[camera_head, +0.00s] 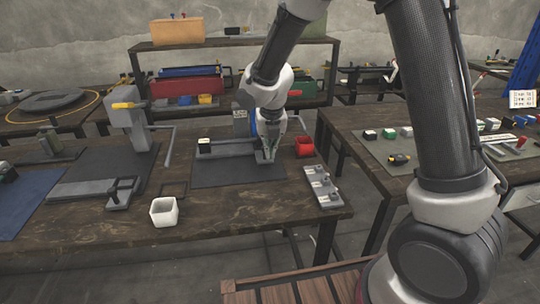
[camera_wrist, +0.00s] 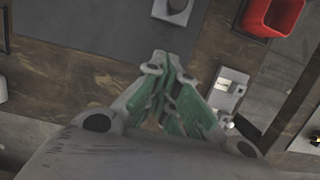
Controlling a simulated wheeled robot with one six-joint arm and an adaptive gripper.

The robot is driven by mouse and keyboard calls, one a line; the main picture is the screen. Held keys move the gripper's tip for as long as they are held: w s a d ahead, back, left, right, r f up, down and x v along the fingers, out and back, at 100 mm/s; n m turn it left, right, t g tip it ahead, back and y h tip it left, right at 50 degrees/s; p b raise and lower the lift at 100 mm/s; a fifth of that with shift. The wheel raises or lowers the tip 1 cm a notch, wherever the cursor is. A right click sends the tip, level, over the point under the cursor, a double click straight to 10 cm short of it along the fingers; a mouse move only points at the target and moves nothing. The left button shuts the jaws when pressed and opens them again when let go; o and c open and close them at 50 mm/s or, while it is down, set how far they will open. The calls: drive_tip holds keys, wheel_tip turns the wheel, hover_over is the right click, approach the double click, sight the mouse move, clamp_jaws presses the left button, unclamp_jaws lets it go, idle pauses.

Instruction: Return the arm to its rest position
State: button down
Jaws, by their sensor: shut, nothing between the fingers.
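My gripper (camera_head: 268,156) hangs at the end of my arm, pointing down over the right part of a dark mat (camera_head: 230,173) on the wooden table. In the wrist view my gripper (camera_wrist: 170,62) shows its green-sided fingers closed together with nothing between them. My arm reaches from the right foreground up and over the table, bent at the elbow. A grey press fixture with a bar (camera_head: 228,149) stands on the mat, and my gripper hides part of its right end.
A red bin (camera_head: 305,146) stands right of my gripper; it also shows in the wrist view (camera_wrist: 272,16). A grey slotted rack (camera_head: 322,187) lies at the table's right edge. A white cup (camera_head: 164,211) stands front left. A tall press (camera_head: 131,130) rises further left. A second table stands right.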

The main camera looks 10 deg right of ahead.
drive_tip(key=s+d+r+m, duration=0.6)
drive_tip(key=d+r+m, duration=0.2)
drive_tip(key=r+m, duration=0.1)
drive_tip(key=s+d+r+m, duration=0.6)
drive_tip(key=d+r+m, duration=0.2)
drive_tip(key=s+d+r+m, duration=0.1)
drive_tip(key=s+d+m, duration=0.2)
drive_tip(key=s+m, duration=0.5)
drive_tip(key=s+d+r+m+t, duration=0.1)
drive_tip(key=s+d+m, duration=0.3)
drive_tip(key=s+m, duration=0.4)
drive_tip(key=m, duration=0.3)
drive_tip(key=shift+s+d+r, duration=0.15)
drive_tip(key=shift+s+r, duration=0.05)
drive_tip(key=shift+r, duration=0.1)
